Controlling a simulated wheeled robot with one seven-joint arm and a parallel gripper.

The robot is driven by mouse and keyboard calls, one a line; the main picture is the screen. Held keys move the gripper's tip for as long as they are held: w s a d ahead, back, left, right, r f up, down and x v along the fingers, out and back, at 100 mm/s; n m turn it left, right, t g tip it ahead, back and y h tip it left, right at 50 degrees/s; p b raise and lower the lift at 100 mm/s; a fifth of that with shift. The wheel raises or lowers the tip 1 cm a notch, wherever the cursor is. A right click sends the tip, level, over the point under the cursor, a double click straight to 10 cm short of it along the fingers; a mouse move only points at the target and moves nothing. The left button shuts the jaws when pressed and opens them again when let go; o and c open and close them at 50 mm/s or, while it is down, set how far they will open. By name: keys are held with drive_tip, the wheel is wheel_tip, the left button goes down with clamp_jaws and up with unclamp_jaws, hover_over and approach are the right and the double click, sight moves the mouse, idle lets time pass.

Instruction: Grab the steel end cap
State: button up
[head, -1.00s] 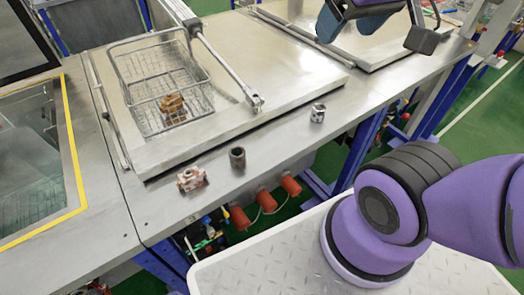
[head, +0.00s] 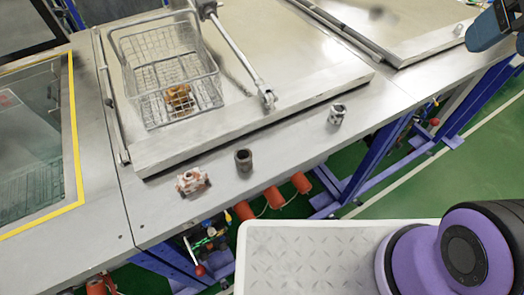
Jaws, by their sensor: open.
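A shiny steel cylindrical fitting (head: 337,114), which looks like the steel end cap, stands on the bench's front strip, right of centre in the head view. A darker grey hollow cylinder (head: 243,160) stands to its left, so I cannot be fully sure which is the cap. My gripper (head: 497,40) is at the upper right edge, partly cut off by the frame. It is open, with nothing seen in it, and well apart from the steel fitting, up and to its right.
A rusty, whitish valve body (head: 192,182) sits left of the grey cylinder. A wire basket (head: 165,65) holding a brass-coloured part (head: 179,98) stands on the raised metal lid (head: 290,100). A metal rod (head: 238,52) slants down to the lid's front. A small pale object (head: 460,30) is near my gripper.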

drive_tip(key=w, duration=0.1)
drive_tip(key=n+g, duration=0.2)
drive_tip(key=g, duration=0.3)
hover_over(243, 157)
drive_tip(key=s, duration=0.2)
wheel_tip(243, 157, down, 23)
drive_tip(key=shift+w+d+f, duration=0.1)
drive_tip(key=shift+w+f, duration=0.05)
drive_tip(key=shift+f, duration=2.45)
drive_tip(key=shift+w+d+f, duration=0.1)
drive_tip(key=shift+w+f, duration=0.05)
drive_tip(key=shift+f, duration=2.4)
